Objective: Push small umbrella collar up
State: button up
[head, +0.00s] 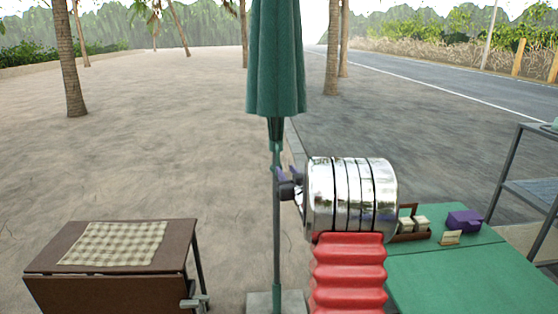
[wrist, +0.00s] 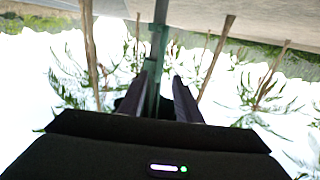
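The closed green umbrella (head: 276,60) hangs on an upright pole (head: 277,240). A small green collar (head: 275,147) sits on the pole just below the folded canopy. My gripper (head: 285,184) is at the pole, a little below the collar. In the wrist view, which looks upside down, my gripper (wrist: 157,96) has its two dark fingers apart, with the green pole (wrist: 151,75) showing between them. I cannot tell whether either finger touches the pole or collar.
A brown folding table (head: 185,240) with a checked cloth stands at left. A green table (head: 460,270) at right holds a wooden caddy (head: 411,237) and a purple box (head: 464,220). A grey shelf (head: 530,190) stands far right. The pole base (head: 262,302) is at the bottom.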

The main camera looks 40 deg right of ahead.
aim_at(278, 160)
jog(key=shift+x, duration=5.55)
jog(key=shift+c, duration=0.2)
grip_shut()
